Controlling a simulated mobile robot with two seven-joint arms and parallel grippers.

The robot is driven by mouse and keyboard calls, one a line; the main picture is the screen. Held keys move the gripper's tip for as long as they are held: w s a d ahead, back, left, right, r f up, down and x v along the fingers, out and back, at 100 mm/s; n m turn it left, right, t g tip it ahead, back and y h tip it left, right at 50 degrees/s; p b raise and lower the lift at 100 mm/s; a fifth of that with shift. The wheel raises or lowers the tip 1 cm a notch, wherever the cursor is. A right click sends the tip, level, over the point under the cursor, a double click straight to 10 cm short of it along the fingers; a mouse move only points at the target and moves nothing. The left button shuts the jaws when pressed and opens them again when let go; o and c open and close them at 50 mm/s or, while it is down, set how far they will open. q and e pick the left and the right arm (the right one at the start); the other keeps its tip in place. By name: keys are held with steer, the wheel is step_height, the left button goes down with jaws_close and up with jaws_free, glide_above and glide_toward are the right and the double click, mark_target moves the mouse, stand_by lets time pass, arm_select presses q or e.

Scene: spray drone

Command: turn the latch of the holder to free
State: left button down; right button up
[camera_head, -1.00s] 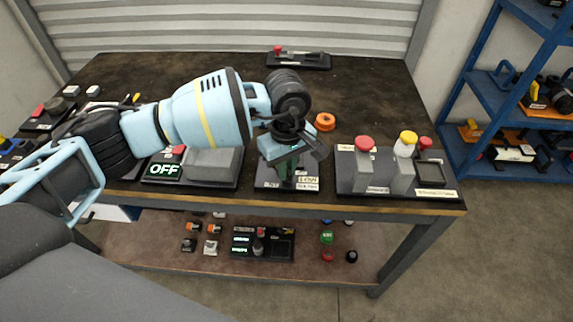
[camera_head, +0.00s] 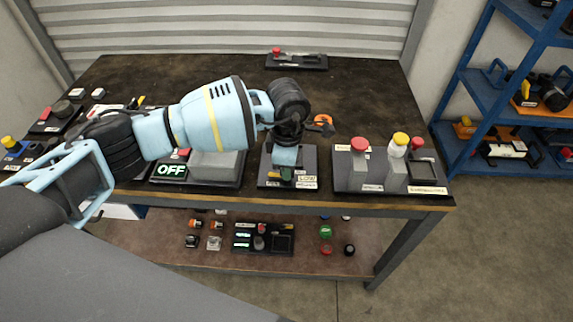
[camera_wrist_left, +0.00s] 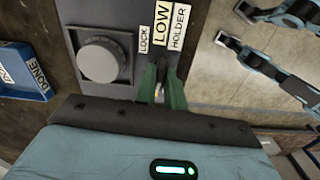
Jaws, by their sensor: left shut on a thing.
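The holder (camera_head: 308,160) is a dark plate at the table's front edge in the head view, with white labels at its front. In the left wrist view the holder's plate (camera_wrist_left: 122,28) carries a grey round knob and labels reading LOCK, LOW and HOLDER. My left gripper (camera_head: 285,172) points down over the holder's front part. Its green fingers (camera_wrist_left: 161,86) show in the wrist view just below the labels, close together on the latch (camera_wrist_left: 159,93), which is mostly hidden between them. Which way the latch points cannot be told. My right gripper is not in view.
Left of the holder stands a grey box with a lit OFF sign (camera_head: 171,171). Right of it is a panel (camera_head: 372,184) with red and yellow buttons. An orange ring (camera_head: 323,120) lies behind. A blue DONE tray (camera_wrist_left: 28,72) shows in the wrist view. The table's back is mostly clear.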

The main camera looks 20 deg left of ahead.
arm_select(q)
steer(key=shift+n, duration=0.6)
steer(key=c, duration=1.5)
jaws_free()
steer(key=shift+r, duration=0.1)
steer(key=shift+r, duration=3.85)
